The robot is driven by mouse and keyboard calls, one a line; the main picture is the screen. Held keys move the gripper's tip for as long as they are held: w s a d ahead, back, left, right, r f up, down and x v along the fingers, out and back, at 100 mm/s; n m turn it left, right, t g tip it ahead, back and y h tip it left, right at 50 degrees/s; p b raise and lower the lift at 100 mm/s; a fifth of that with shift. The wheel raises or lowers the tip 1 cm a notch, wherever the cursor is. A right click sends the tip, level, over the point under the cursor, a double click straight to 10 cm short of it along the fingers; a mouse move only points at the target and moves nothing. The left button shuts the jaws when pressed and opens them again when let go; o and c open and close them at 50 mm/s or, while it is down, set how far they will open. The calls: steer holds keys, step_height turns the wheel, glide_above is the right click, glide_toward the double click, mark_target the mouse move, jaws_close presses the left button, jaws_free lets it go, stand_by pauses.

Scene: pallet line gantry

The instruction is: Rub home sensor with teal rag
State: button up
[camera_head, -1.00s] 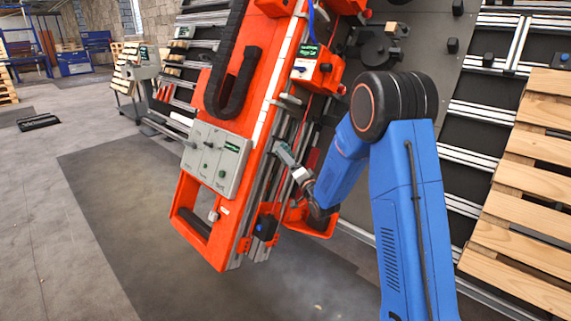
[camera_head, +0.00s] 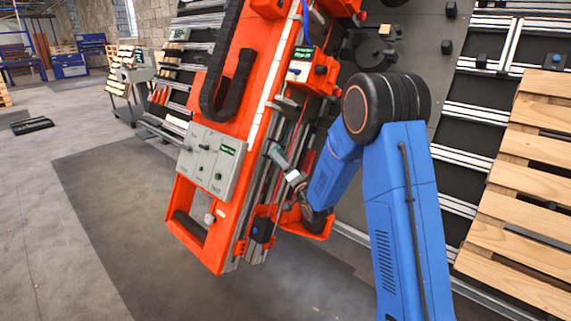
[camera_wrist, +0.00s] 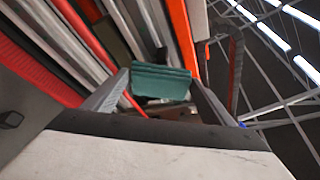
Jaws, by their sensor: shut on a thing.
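The teal rag (camera_wrist: 161,82) is a folded block between the two fingers of my gripper (camera_wrist: 160,88) in the wrist view. My gripper is shut on it. In the head view my gripper (camera_head: 278,157) is beside the metal rails of the orange gantry (camera_head: 205,248), just right of the grey control panel. The rag is too small to make out clearly there. Whether the rag touches anything is not clear.
The grey control panel (camera_head: 212,158) is left of my gripper. An orange box with a green label (camera_head: 307,69) is above it on the gantry. An orange tray (camera_head: 312,222) is below. Wooden pallets (camera_head: 525,185) stand at the right. The floor at left is open.

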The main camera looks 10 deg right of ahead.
steer(key=shift+s+a, duration=0.2)
steer(key=shift+a, duration=0.4)
steer(key=s+d, duration=0.3)
steer(key=s, duration=0.2)
steer(key=shift+d, duration=0.35)
steer(key=shift+s+d, duration=0.9)
steer(key=shift+s, duration=0.25)
steer(key=shift+f, duration=0.1)
